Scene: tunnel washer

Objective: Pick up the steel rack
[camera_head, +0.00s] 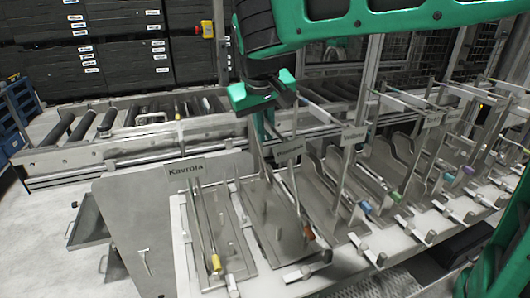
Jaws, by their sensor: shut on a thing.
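My gripper (264,126) hangs down from the green arm in the middle of the view. It is shut on the top of an upright part of a steel rack (276,228). This rack is a flat grey plate with thin upright rods and a brown-orange tip near its lower right. It stands tilted in the row of racks, close over the bench; I cannot tell whether its lower edge touches the bench. The fingertips partly hide the gripped part.
A similar rack with a yellow tip (215,263) stands just left, by a sign reading "Kavrota" (185,170). Several more racks with coloured tips (395,197) crowd the right. A roller conveyor (120,118) runs behind. Dark crates (110,62) are stacked at the back left.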

